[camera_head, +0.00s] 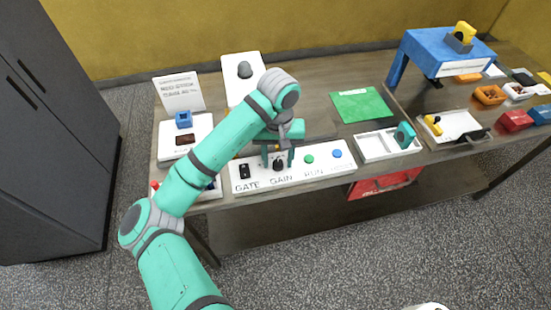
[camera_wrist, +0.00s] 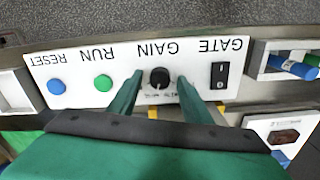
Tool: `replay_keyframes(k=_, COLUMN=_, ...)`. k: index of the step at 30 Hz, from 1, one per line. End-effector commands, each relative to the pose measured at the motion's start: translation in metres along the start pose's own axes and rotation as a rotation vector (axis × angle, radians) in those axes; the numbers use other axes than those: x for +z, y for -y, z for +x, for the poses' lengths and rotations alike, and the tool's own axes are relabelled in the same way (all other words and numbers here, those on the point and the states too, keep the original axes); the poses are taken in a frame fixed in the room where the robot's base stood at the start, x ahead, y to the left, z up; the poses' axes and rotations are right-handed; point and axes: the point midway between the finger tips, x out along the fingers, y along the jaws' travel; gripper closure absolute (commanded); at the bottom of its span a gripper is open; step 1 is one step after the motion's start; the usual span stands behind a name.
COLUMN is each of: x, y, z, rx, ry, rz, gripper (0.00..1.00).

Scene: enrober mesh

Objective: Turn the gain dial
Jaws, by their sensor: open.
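The gain dial (camera_head: 278,164) is a round black knob on a white control panel (camera_head: 320,171), above the printed word GAIN. It also shows in the wrist view (camera_wrist: 159,78), upside down, with a small light pointer mark. My gripper (camera_head: 278,158) is over the dial, its two green fingers apart. In the wrist view the fingers (camera_wrist: 158,90) stand on either side of the dial, with visible gaps. I cannot tell how far above the panel the fingertips are.
On the panel, the black GATE switch (camera_head: 244,171) is left of the dial; the green RUN button (camera_head: 309,159) and blue RESET button (camera_head: 337,154) are right. A white tray (camera_head: 373,146) stands to the panel's right. A white plate with a grey knob (camera_head: 245,70) lies behind.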

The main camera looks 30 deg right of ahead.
Motion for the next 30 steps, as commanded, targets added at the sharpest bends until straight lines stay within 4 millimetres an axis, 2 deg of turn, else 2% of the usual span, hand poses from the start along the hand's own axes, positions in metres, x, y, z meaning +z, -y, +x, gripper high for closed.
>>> replay_keyframes(k=5, x=-0.001, y=0.003, z=-0.021, rx=-0.003, ry=-0.004, rz=-0.004, gripper=0.55)
replay_keyframes(k=12, x=-0.001, y=0.008, z=-0.064, rx=-0.003, ry=-0.003, rz=-0.011, gripper=0.55)
replay_keyframes(k=18, x=-0.001, y=0.009, z=-0.093, rx=-0.002, ry=-0.003, rz=-0.014, gripper=0.55)
replay_keyframes(k=24, x=-0.001, y=0.008, z=-0.105, rx=-0.001, ry=-0.001, rz=-0.013, gripper=0.55)
replay_keyframes(k=30, x=-0.001, y=0.008, z=-0.106, rx=0.000, ry=0.000, rz=-0.013, gripper=0.55)
